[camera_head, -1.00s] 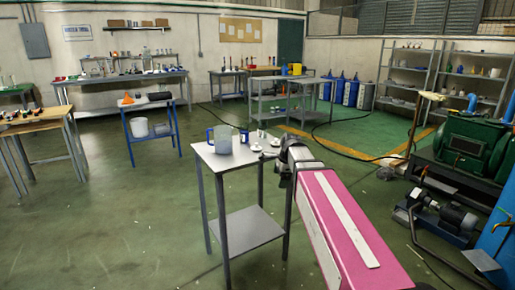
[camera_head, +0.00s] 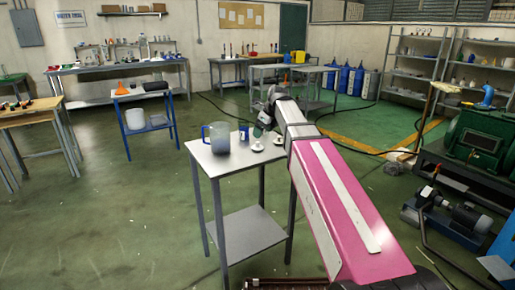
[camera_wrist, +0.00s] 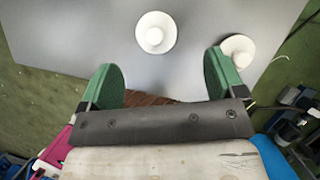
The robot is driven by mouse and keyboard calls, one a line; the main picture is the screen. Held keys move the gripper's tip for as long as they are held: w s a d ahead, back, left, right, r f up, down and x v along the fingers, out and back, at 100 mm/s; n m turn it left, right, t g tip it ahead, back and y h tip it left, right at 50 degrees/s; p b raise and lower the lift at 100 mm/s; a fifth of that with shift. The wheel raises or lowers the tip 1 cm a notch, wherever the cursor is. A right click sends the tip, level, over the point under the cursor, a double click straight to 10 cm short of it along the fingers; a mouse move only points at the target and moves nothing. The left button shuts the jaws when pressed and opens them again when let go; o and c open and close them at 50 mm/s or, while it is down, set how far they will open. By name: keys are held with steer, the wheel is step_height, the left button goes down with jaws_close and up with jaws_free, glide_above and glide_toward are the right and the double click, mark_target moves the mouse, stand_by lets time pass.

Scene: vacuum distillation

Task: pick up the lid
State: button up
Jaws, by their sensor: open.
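Two white round lids with knobs lie on the small grey table (camera_head: 205,160). One lid (camera_wrist: 156,33) is ahead of my gripper, near the middle top of the wrist view; in the head view I cannot tell which of the two it is. The other lid (camera_wrist: 238,48) lies to its right, partly behind the right fingertip. In the head view the lids show at the table's right side, a left one (camera_head: 257,147) and a right one (camera_head: 277,140). My gripper (camera_wrist: 163,80) has green fingers spread wide, with nothing between them. It also shows in the head view (camera_head: 262,129), above the table.
Green machinery (camera_head: 482,135) stands at the right. Open green floor lies left of the table.

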mark_target(258, 142)
steer(key=shift+s+x, duration=0.15)
steer(key=shift+x, duration=1.65)
steer(key=shift+s+x, duration=0.15)
steer(key=shift+x, duration=1.7)
steer(key=shift+a, duration=0.15)
steer(key=c, duration=0.9)
